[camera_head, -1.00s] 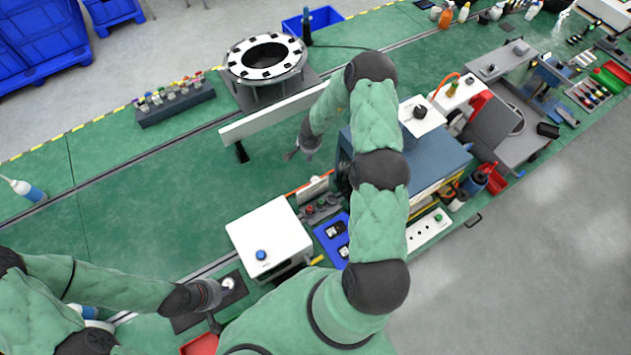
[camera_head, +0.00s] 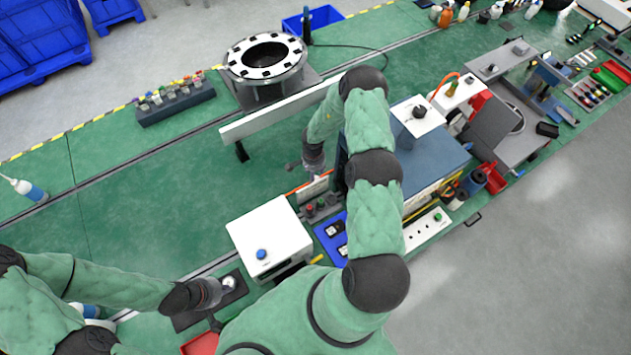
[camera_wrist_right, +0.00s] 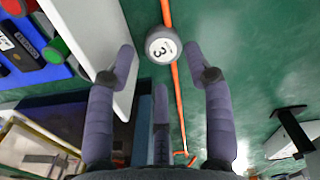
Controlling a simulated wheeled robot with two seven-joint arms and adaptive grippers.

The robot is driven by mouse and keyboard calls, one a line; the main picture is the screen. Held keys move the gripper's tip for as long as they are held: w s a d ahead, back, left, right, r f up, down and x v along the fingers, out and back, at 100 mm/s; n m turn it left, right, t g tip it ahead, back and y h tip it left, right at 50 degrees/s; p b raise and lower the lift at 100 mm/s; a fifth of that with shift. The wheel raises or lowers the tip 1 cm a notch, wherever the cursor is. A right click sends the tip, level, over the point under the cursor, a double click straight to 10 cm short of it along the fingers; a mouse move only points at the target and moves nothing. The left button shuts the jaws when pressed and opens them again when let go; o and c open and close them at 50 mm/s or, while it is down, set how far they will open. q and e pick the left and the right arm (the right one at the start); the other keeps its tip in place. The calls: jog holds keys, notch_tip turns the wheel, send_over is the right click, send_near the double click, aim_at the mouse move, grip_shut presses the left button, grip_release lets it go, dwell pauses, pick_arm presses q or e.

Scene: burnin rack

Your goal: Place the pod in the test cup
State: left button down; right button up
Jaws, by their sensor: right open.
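A small round grey item with a white top marked "3" (camera_wrist_right: 162,45), which looks like the pod, lies ahead of the fingertips in the right wrist view. In the head view it seems to be the small grey piece (camera_head: 293,166) on the green surface. My right gripper (camera_wrist_right: 160,68) is open, its fingers spread to either side and short of it. In the head view that gripper (camera_head: 317,174) points down, just right of the piece. My left gripper (camera_head: 217,290) is beside a white round piece on a dark plate; its fingers are unclear. I cannot identify the test cup.
An orange strip (camera_wrist_right: 176,90) runs beside the item. A white panel (camera_wrist_right: 88,28) stands close to one finger. A white box (camera_head: 268,235) and a blue tray (camera_head: 325,243) sit nearer me. The green surface (camera_head: 160,200) is clear to the left.

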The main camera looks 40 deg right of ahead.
aim_at(316, 179)
jog(key=shift+d+f+p, duration=0.2)
jog(key=shift+d+f, duration=0.05)
jog(key=shift+f, duration=0.85)
jog(key=shift+d+f+p, duration=0.2)
jog(key=shift+d+f, duration=0.05)
jog(key=shift+f, duration=1.5)
jog(key=c, duration=0.8)
jog(key=shift+w+r, duration=0.1)
notch_tip(316, 179, up, 18)
